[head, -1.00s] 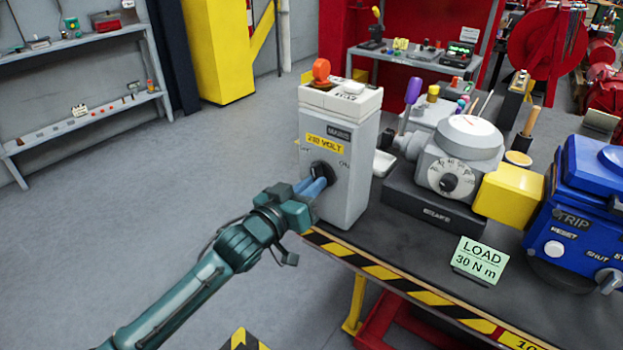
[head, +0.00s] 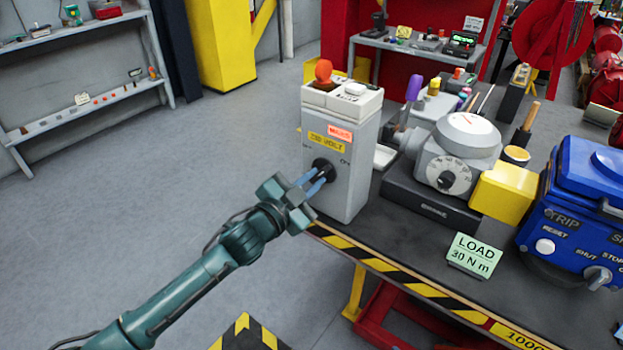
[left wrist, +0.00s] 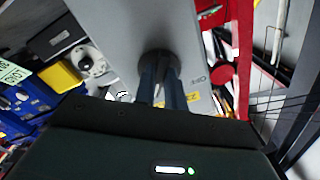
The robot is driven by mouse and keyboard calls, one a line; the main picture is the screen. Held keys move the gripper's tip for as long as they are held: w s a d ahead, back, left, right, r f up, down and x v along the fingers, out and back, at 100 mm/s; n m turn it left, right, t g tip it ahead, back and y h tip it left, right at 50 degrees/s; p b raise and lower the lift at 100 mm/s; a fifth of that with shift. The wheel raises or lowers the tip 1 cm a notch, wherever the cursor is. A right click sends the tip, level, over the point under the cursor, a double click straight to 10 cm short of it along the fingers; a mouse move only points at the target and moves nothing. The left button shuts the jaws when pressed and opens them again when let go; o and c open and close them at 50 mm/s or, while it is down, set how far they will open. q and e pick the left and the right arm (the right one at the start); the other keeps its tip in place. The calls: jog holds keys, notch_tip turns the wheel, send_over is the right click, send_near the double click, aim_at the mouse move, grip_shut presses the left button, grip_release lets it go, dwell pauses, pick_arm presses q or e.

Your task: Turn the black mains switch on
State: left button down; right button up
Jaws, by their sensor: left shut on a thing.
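The grey mains box (head: 340,195) stands at the table's left corner with a yellow "230 VOLT" label and a MAINS panel (head: 339,132) that glows red. The black mains switch (head: 320,165) is a round knob on its front face, between OFF and ON markings. My left gripper (head: 318,180) is shut on the switch, its blue fingers on either side of the handle. In the left wrist view the switch (left wrist: 158,60) sits between the two fingers and partly hidden by them. My right gripper is not in view.
An orange knob (head: 323,72) tops the box. To its right are a grey dial unit (head: 455,165), a yellow block (head: 503,190), a blue actuator (head: 575,210) and a LOAD 30 N m card (head: 474,255). Open floor (head: 110,220) lies to the left.

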pick_arm(q)
jog(key=shift+m, duration=0.7)
jog(key=c, duration=1.5)
grip_release()
jog(key=shift+o, duration=0.2)
jog(key=b+v, duration=0.1)
jog(key=v, duration=1.2)
jog(key=shift+a, duration=0.1)
